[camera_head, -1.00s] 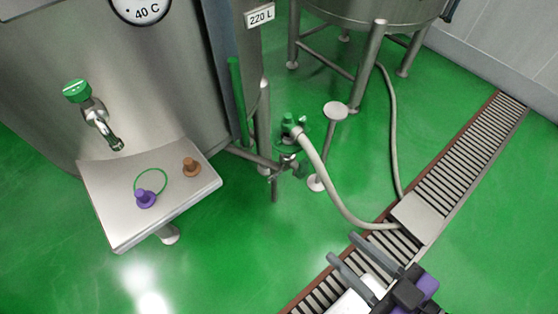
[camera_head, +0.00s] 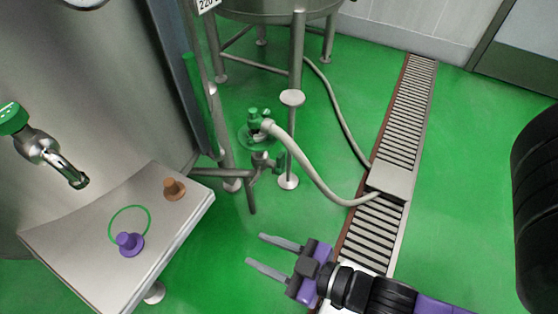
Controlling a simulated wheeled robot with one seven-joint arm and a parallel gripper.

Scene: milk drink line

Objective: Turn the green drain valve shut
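A green-topped valve fitting (camera_head: 255,118) stands low on the floor between the tanks, with a grey hose (camera_head: 310,172) running from it. Just below it, a metal pipe valve (camera_head: 262,160) has a small green handle (camera_head: 280,160) that looks upright; its exact angle is hard to tell. My gripper (camera_head: 255,249) is in front of these valves, lower in the picture and apart from them. Its two grey fingers are spread, point left, and hold nothing.
A steel shelf (camera_head: 75,240) at left carries a purple knob (camera_head: 129,244), a green ring and a brown knob (camera_head: 174,188). A green-capped tap (camera_head: 14,118) juts above it. A legged tank (camera_head: 280,8) stands behind. A floor drain grate (camera_head: 372,235) runs along the right; green floor is open.

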